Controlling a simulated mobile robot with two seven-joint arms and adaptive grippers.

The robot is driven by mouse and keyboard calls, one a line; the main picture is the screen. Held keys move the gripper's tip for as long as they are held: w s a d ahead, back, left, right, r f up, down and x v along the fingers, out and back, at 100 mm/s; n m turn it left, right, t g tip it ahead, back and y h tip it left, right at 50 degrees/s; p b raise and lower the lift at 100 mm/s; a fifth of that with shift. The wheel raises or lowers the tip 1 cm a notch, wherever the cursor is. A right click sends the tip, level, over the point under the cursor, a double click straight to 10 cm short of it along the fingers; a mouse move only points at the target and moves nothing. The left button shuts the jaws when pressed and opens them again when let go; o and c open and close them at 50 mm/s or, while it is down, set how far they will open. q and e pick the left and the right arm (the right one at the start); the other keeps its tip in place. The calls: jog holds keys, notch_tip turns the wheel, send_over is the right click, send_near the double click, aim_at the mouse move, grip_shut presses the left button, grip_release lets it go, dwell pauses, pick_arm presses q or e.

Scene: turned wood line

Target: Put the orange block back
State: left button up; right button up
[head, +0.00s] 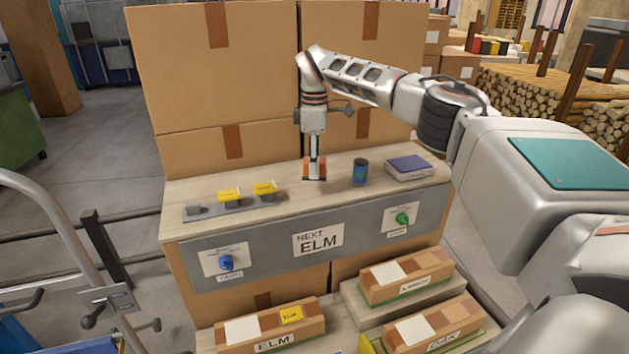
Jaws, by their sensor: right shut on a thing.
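The orange block (308,170) is on or just above the wooden shelf top, near its middle. I cannot tell whether it touches the surface. My right gripper (315,163) points straight down and is shut on it, hiding part of it. To the left, a grey strip (215,213) carries two yellow pieces, one (230,195) near its middle and one (265,187) near its right end. A small grey piece (193,209) stands at its left end. My left gripper is not in view.
A dark blue can (360,172) stands close right of the gripper, with a blue-topped box (408,168) beyond it. Large cartons (250,70) rise behind the shelf. The front panel (270,258) has a blue knob (226,262) and a green knob (402,218). Labelled boxes lie below.

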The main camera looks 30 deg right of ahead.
jog(key=shift+f, duration=2.4)
jog(key=shift+f, duration=0.1)
jog(key=o, duration=1)
notch_tip(320, 180, up, 12)
jog(key=shift+r, duration=0.15)
